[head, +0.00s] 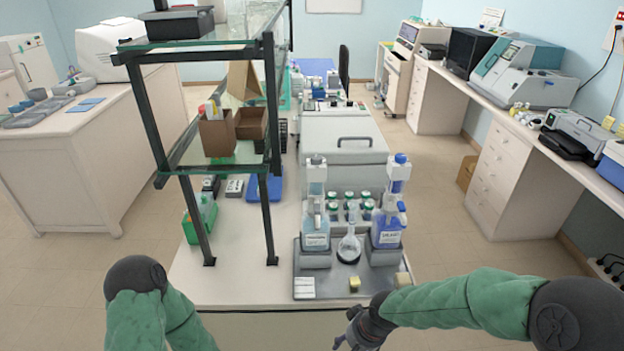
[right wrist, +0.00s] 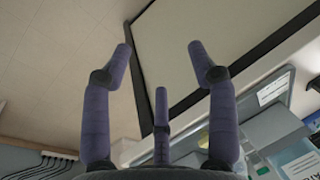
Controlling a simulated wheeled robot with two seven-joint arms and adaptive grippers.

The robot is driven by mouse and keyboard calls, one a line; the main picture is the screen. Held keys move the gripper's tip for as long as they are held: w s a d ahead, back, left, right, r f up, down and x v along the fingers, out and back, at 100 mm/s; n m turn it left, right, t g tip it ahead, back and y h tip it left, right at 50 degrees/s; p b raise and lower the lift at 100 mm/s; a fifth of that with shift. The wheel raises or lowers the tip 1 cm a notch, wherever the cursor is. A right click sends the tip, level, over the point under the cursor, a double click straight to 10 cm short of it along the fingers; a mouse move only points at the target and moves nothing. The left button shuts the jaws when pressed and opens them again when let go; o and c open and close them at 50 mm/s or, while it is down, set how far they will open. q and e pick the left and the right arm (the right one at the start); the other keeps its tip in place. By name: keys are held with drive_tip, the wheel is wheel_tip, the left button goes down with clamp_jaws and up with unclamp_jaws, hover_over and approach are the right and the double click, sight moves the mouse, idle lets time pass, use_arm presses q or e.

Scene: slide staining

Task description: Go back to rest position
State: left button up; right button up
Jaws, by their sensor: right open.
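My right gripper (head: 352,336) is at the bottom of the head view, just in front of the table's front edge. In the right wrist view its purple-grey fingers (right wrist: 161,60) are spread apart with nothing between them. My left arm shows at the lower left of the head view; its gripper is out of the picture. A grey tray (head: 330,277) on the table (head: 230,282) carries two bottles with blue liquid (head: 316,232) (head: 387,229), a clear flask (head: 348,247), a white slide stack (head: 304,287) and small yellow blocks (head: 355,284).
A black-framed glass shelf (head: 158,135) stands over the table's left side, with cardboard boxes (head: 217,133) on it. A green rack (head: 200,217) sits below. A white machine (head: 343,157) stands behind the bottles. Side counters with instruments line both walls, with open floor between.

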drive_tip(key=s+f, duration=0.5)
drive_tip(key=f, duration=0.5)
drive_tip(key=s+f+m+y, duration=0.1)
drive_tip(key=s+f, duration=0.5)
drive_tip(key=f, duration=0.3)
drive_tip(key=shift+s+f+g, duration=0.3)
drive_tip(key=shift+f+g, duration=0.1)
